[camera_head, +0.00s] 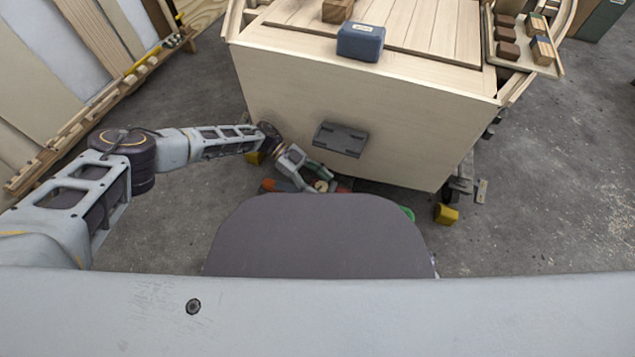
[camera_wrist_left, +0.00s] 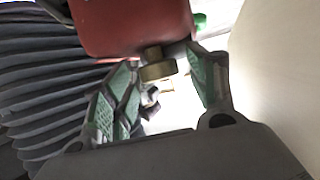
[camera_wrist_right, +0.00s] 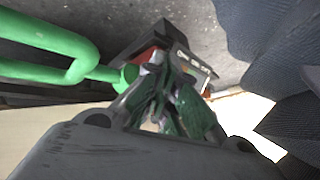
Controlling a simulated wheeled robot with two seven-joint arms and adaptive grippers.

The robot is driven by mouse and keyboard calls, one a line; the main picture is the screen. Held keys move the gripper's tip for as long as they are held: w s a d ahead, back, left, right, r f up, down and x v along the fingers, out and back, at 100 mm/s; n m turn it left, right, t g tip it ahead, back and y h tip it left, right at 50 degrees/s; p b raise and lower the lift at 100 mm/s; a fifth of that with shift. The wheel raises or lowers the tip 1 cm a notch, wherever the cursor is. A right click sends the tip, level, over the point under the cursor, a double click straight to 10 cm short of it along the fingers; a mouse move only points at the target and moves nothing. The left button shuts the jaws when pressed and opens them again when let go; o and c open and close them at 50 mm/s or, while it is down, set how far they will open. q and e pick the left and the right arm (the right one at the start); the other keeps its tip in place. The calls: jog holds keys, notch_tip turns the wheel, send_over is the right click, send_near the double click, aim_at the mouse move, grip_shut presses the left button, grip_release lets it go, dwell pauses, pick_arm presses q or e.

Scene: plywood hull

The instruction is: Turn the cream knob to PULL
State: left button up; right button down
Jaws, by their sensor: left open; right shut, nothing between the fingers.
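My left gripper (camera_head: 313,176) reaches down beside the pale hull. A small cream disc (camera_head: 321,186), which may be the knob, shows at its fingertips in the head view. In the left wrist view, the open fingers (camera_wrist_left: 163,82) stand on either side of a short brass-brown cylinder (camera_wrist_left: 157,64) under a red body (camera_wrist_left: 130,25); I cannot tell whether they touch it. My right gripper (camera_wrist_right: 178,88) is shut and empty, in front of a dark-framed label plate (camera_wrist_right: 193,66) with unreadable lettering. It is hidden in the head view. No PULL mark is readable.
A green tubular handle (camera_wrist_right: 50,60) runs close by my right gripper. The plywood hull (camera_head: 360,110) rises beyond, with a dark bracket (camera_head: 341,139) on its face and a blue box (camera_head: 360,42) on top. A yellow block (camera_head: 446,214) lies on the floor. Open floor lies right.

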pick_arm(q)
jog(key=shift+w+a, duration=0.1)
jog(key=v, duration=1.1)
jog(key=shift+a+r, duration=0.2)
jog(key=shift+a, duration=0.1)
jog(key=shift+w+d, duration=0.1)
jog(key=shift+w, duration=0.05)
